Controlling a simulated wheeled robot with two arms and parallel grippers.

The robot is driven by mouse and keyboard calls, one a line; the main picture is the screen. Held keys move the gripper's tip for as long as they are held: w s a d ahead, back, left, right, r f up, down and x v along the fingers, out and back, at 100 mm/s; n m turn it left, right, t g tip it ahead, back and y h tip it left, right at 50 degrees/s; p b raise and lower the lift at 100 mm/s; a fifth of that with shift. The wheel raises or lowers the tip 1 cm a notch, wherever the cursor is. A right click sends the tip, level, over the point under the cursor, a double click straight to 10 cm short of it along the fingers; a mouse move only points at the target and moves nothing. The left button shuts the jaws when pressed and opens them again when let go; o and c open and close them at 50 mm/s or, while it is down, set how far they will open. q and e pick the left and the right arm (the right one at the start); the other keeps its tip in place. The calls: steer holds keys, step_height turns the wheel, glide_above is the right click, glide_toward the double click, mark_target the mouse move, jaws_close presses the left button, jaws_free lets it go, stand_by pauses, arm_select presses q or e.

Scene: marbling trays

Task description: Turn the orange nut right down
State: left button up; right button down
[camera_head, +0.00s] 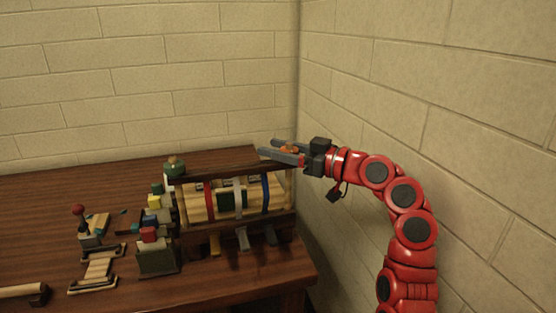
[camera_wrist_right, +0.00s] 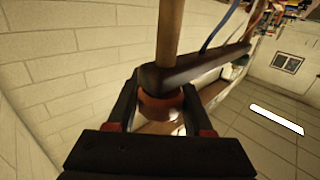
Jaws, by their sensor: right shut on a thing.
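The orange nut (camera_head: 289,149) shows as a small orange patch between the fingers of my right gripper (camera_head: 268,147), at the right end of the wooden frame (camera_head: 225,170). In the right wrist view the nut (camera_wrist_right: 160,106) sits between the two dark fingers, against the end of a dark bar (camera_wrist_right: 205,65). A pale wooden post (camera_wrist_right: 170,32) rises from the other side of that bar. My right gripper is shut on the nut; the fingers hide part of it. My left gripper is not in view.
The frame holds pale rollers with red and blue bands and stands near the right edge of the brown table (camera_head: 80,190). Several small blocks, a green-topped pot (camera_head: 174,167) and a dark box (camera_head: 158,260) crowd its left side. A brick wall (camera_head: 430,90) is close on the right.

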steer(key=shift+g, duration=0.3)
steer(key=shift+c, duration=1.4)
jaws_free()
steer(key=shift+a, duration=0.1)
steer(key=shift+r, duration=0.1)
steer(key=shift+r, duration=0.3)
steer(key=s+r, duration=0.4)
steer(key=s, duration=1.2)
steer(key=shift+d, duration=0.3)
